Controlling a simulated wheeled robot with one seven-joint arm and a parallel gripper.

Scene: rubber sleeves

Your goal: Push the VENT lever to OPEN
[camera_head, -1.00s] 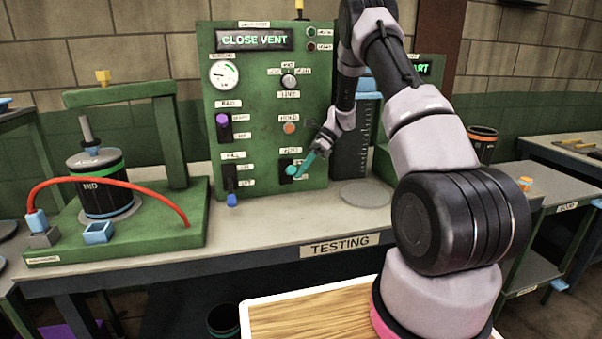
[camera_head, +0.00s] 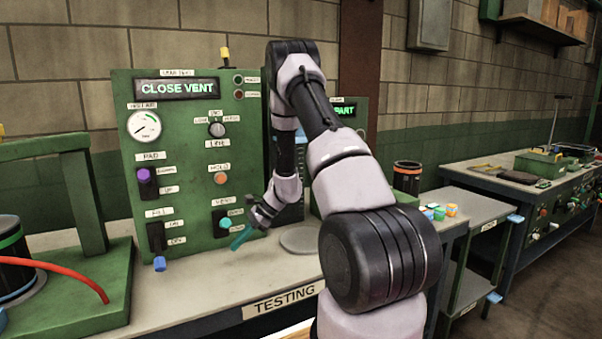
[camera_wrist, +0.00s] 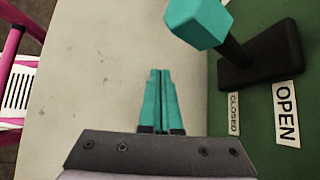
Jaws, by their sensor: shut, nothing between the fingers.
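The VENT lever (camera_head: 226,223) has a teal knob and a dark base low on the green panel. In the wrist view its knob (camera_wrist: 197,22) is at the top, with the stem leaning from its base (camera_wrist: 262,58) toward the CLOSED label's side. The OPEN label (camera_wrist: 285,113) and the smaller CLOSED label (camera_wrist: 234,113) are beside the base. My gripper (camera_head: 240,239) is shut and empty, with teal fingers just below and right of the knob. In the wrist view the closed fingertips (camera_wrist: 161,73) are apart from the knob.
The panel's display (camera_head: 177,88) reads CLOSE VENT. Other controls are close by: a blue-tipped lever (camera_head: 158,245), a purple-knobbed lever (camera_head: 146,180) and an orange button (camera_head: 220,178). A grey round plate (camera_head: 299,240) lies on the bench right of my gripper. The bench front is clear.

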